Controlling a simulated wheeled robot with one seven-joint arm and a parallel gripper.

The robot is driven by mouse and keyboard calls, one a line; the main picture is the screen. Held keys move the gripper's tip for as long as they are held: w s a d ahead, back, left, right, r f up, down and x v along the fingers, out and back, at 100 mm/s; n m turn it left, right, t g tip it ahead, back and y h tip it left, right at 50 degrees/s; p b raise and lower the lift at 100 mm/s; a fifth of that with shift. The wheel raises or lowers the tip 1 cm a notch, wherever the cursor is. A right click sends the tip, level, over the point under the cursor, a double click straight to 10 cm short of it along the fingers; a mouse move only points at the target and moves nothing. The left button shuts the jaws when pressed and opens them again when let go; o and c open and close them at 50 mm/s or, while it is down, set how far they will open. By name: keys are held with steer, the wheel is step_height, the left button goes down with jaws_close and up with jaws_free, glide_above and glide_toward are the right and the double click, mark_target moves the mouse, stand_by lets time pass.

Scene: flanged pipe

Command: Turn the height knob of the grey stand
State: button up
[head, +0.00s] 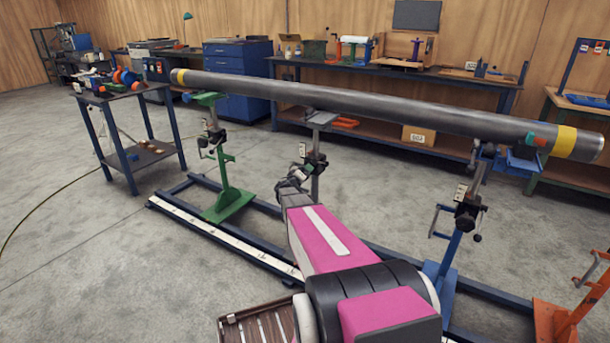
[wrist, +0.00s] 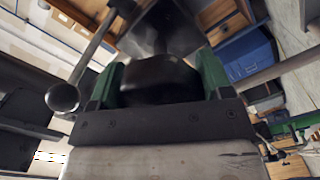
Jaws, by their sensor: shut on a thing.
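The grey stand (head: 315,184) is the middle one under the long pipe (head: 360,108), with its flat grey head below the pipe. My gripper (head: 304,171) is at the stand's clamp, partly hidden by its own wrist in the head view. In the wrist view, the green fingers of my gripper (wrist: 160,82) are shut on a black knob (wrist: 158,76), the height knob, with one finger on each side. A metal bar with a round end (wrist: 62,97) is just left of the fingers.
A green stand (head: 222,160) is on the left and a blue stand (head: 456,235) on the right, both under the pipe. Blue floor rails (head: 255,262) run below. An orange stand (head: 560,318) is at bottom right. A small table (head: 130,95) stands at left.

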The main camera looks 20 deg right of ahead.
steer(key=o, duration=0.9)
steer(key=shift+s, duration=0.1)
steer(key=v, duration=1)
steer(key=shift+s+a, duration=0.2)
steer(key=shift+a, duration=0.05)
